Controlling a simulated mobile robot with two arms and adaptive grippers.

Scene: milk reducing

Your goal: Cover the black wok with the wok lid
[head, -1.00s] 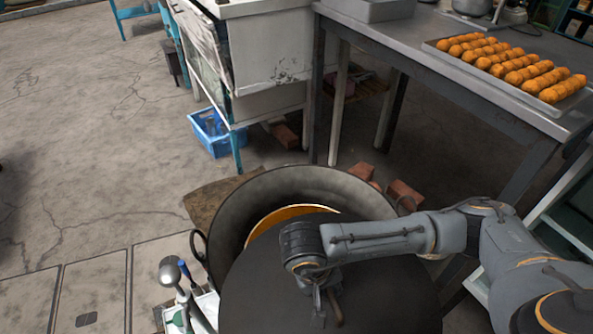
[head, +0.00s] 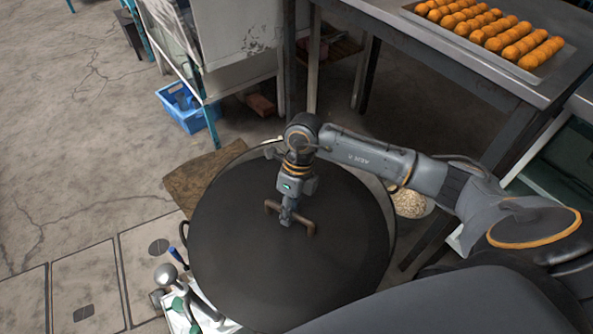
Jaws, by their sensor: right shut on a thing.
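The wok lid (head: 240,250) is a large flat dark disc with a brown bar handle (head: 309,228) in its middle. My right gripper (head: 288,216) is shut on the handle from above. The lid lies over most of the black wok (head: 392,215), whose rim shows as a thin strip at the back and right. I cannot tell whether the lid rests on the rim or hangs just above it. The inside of the wok is hidden. My left gripper is not in view.
A metal table (head: 455,60) with a tray of orange rolls (head: 560,63) stands at the back right. A blue crate (head: 186,112) sits on the floor behind. Utensils (head: 168,274) stand at the wok's front left. A pale bowl (head: 408,203) shows behind my right arm. Open floor lies left.

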